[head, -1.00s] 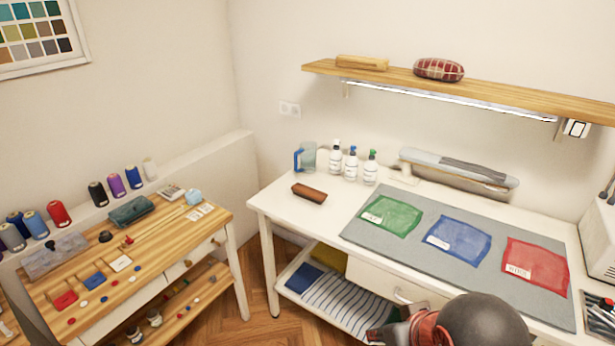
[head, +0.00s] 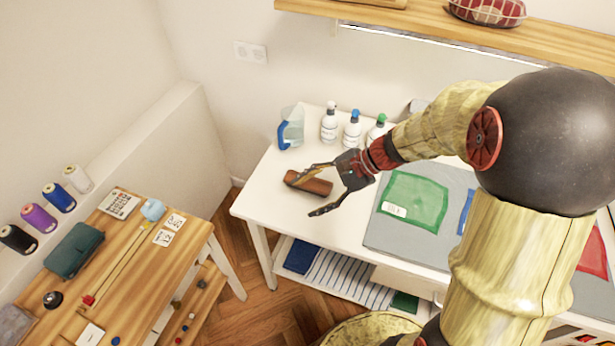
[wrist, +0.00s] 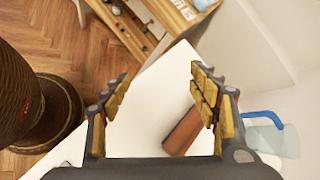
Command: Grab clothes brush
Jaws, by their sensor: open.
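The clothes brush (head: 312,184) is a brown, wooden-looking block lying on the left part of the white table, near its left edge. My gripper (head: 312,190) is open over it in the head view, one finger crossing above the brush and the other in front of it. In the wrist view the brush (wrist: 184,131) lies beside and partly behind the right finger, not centred between the fingers. My gripper (wrist: 160,105) is open and empty there, with white tabletop between its fingers. I cannot tell the exact height of the fingers above the table.
A clear jug with a blue handle (head: 291,130) and several white bottles (head: 352,132) stand behind the brush. A grey mat (head: 420,240) with a green cloth (head: 415,198) lies to the right. A wall shelf (head: 420,22) hangs above. A wooden sewing table (head: 130,262) stands left.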

